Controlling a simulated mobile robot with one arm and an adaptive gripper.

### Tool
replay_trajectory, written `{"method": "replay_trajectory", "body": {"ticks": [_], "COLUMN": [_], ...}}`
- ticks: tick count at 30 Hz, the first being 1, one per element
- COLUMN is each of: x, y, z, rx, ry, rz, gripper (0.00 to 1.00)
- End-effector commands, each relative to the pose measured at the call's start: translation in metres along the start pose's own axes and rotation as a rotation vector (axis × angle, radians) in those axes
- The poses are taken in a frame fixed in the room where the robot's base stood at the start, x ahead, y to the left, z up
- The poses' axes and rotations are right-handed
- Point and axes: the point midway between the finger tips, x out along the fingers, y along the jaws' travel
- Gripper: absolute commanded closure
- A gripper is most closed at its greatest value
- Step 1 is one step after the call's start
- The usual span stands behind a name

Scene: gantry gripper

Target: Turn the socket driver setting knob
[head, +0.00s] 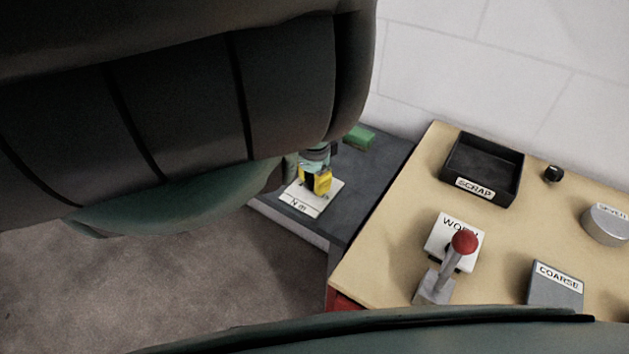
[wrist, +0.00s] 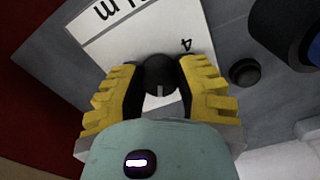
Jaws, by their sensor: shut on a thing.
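The setting knob (wrist: 160,76) is a round black knob with a pale pointer mark, on a white plate (wrist: 105,45) with black lettering. In the wrist view, the yellow-padded fingers of my gripper (wrist: 158,92) are shut on the knob, one on each side. The pale mark points toward my palm. In the head view, my gripper (head: 318,182) is over the white "N m" plate (head: 312,203) on the dark bench. The knob is hidden there behind the fingers, and my arm covers much of the left.
A small black knob (wrist: 244,74) stands right beside the plate. A green block (head: 359,137) lies behind on the dark bench. The tan table (head: 400,235) to the right carries a SCRAP tray (head: 509,178), a red-balled lever (head: 464,243) and a COARSE block (head: 553,290).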

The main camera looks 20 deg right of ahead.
Motion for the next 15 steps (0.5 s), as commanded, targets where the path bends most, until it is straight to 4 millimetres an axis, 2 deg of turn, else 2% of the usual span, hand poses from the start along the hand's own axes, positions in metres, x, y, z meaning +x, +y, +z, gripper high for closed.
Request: {"method": "replay_trajectory", "body": {"ticks": [11, 12, 15], "x": [0.0007, 0.0007, 0.0005], "y": [-0.0004, -0.0004, -0.0004], "z": [0.0012, 0.0012, 0.0009], "rx": [0.002, 0.002, 0.002], "ry": [-0.002, -0.002, -0.001], "rz": [0.0, 0.0, 0.0], "gripper": [1.0, 0.62, 0.52]}}
